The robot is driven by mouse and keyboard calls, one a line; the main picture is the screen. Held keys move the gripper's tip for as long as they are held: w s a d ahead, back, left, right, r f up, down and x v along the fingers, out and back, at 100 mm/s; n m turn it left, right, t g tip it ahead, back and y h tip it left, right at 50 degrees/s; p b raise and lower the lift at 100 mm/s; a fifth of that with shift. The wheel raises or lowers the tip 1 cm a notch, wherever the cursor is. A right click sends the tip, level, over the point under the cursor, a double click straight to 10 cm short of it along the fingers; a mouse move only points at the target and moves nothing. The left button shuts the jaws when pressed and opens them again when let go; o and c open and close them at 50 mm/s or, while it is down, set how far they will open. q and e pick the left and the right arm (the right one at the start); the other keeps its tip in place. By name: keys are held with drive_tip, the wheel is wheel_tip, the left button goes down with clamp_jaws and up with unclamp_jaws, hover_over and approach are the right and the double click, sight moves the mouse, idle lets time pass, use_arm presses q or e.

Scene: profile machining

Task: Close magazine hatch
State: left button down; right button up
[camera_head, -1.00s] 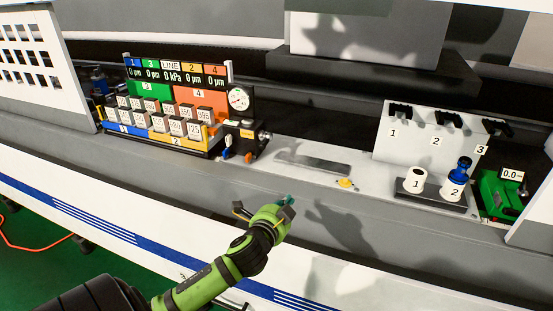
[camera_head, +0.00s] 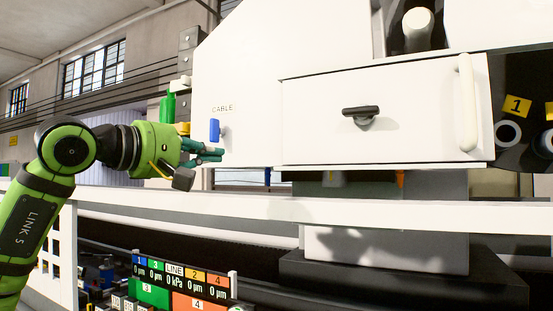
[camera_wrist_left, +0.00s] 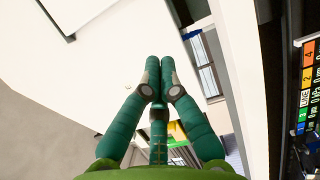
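The white hatch panel (camera_head: 310,123) fills the upper right of the head view, with a dark seam along its top and left edges. A black latch handle (camera_head: 361,112) is at its middle and a white vertical grab bar (camera_head: 466,103) at its right end. I cannot tell whether it is fully shut. My right gripper is not in view.
A white horizontal rail (camera_head: 400,210) runs below the hatch. Round numbered sockets (camera_head: 508,132) sit on a dark plate at the right. A gauge display (camera_head: 180,275) stands low at the left. The space between gripper and panel looks clear.

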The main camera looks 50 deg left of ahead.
use_arm(q)
drive_tip(key=p, duration=0.7)
approach(278, 157)
drive_tip(key=w+a, duration=0.4)
drive_tip(key=w, duration=0.1)
drive_tip(key=shift+w+a+r, duration=0.1)
drive_tip(key=shift+a+r, duration=0.05)
drive_tip(key=shift+r, duration=0.25)
drive_tip(key=shift+w+d+f+p, duration=0.1)
drive_tip(key=shift+w+d+p, duration=0.2)
drive_tip(key=shift+d, duration=0.3)
drive_tip(key=shift+w+d+f+p, duration=0.1)
drive_tip(key=shift+w+d+p, duration=0.15)
drive_tip(key=shift+d, duration=0.75)
drive_tip(key=shift+s+d, duration=0.1)
drive_tip(key=shift+d, duration=0.3)
drive_tip(key=shift+a+f, duration=0.1)
drive_tip(key=shift+a, duration=0.1)
